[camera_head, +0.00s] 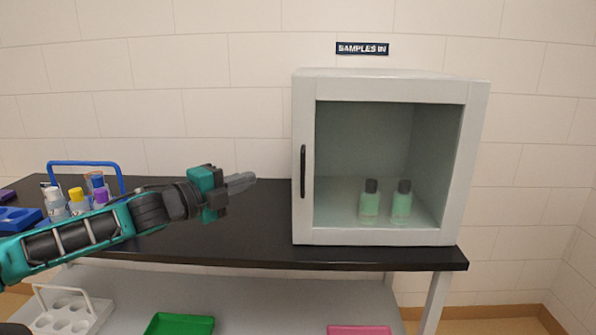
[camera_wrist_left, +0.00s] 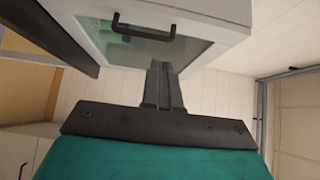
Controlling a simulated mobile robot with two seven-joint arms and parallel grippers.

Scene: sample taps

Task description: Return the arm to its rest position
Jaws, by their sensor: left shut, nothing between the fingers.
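My left arm comes in from the left in the head view, and its gripper (camera_head: 241,182) is shut and empty above the black bench. The fingers point right toward the cabinet and stay apart from it. In the left wrist view the gripper's fingers (camera_wrist_left: 163,85) are together with nothing between them. The white cabinet (camera_head: 391,237) stands on the bench with its glazed door, and its dark handle (camera_head: 303,171) is on the left edge. The handle also shows in the left wrist view (camera_wrist_left: 143,34). My right gripper is not in view.
Two green bottles (camera_head: 370,203) (camera_head: 401,203) stand inside the cabinet. A blue-handled carrier (camera_head: 84,164) with several bottles stands at the left, partly behind my arm. A green tray (camera_head: 180,325), a pink tray (camera_head: 359,330) and a white rack (camera_head: 66,318) are on the lower shelf.

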